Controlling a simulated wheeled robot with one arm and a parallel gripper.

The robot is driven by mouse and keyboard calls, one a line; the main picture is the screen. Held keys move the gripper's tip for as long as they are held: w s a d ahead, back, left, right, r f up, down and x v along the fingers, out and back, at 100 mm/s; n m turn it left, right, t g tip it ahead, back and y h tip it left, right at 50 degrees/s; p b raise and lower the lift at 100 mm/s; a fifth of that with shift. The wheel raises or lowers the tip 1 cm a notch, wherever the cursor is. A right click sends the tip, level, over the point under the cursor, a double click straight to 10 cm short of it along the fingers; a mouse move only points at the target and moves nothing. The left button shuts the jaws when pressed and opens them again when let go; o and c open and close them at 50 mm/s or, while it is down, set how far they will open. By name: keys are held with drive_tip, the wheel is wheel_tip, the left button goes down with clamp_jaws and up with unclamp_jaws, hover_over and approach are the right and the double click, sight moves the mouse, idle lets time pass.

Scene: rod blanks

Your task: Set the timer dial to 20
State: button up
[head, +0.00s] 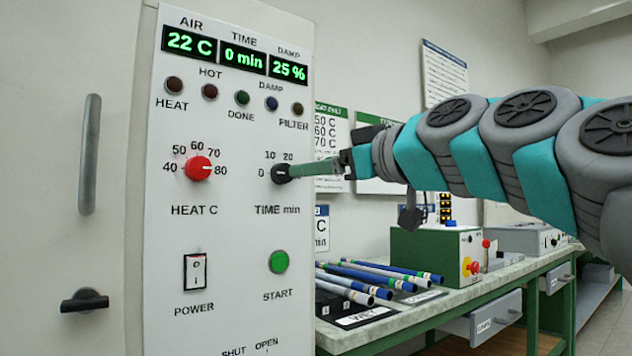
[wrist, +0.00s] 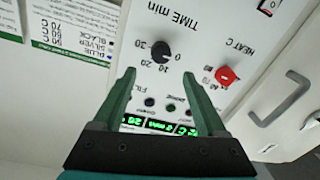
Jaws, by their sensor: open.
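The timer dial (head: 281,174) is a small black knob on the white panel, above the words TIME min, with 0, 10 and 20 printed around it. The TIME display (head: 243,57) reads 0 min. In the head view my gripper (head: 296,171) points left at the dial, its green fingers overlapping the dial's right side. In the wrist view the dial (wrist: 160,50) appears upside down, just beyond the fingertips of my open gripper (wrist: 158,76) and between their lines. I cannot tell whether the fingers touch it. The dial's pointer is too small to read.
The red HEAT dial (head: 198,168) is left of the timer dial. The green START button (head: 278,262) is below it, and the POWER switch (head: 195,271) is lower left. A workbench (head: 400,318) with several blue rods stands to the right.

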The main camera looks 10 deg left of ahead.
sight(286, 171)
drive_tip(key=p+x, duration=0.1)
drive_tip(key=x, duration=0.7)
drive_tip(key=shift+f, duration=0.1)
clamp_jaws()
idle(0.5)
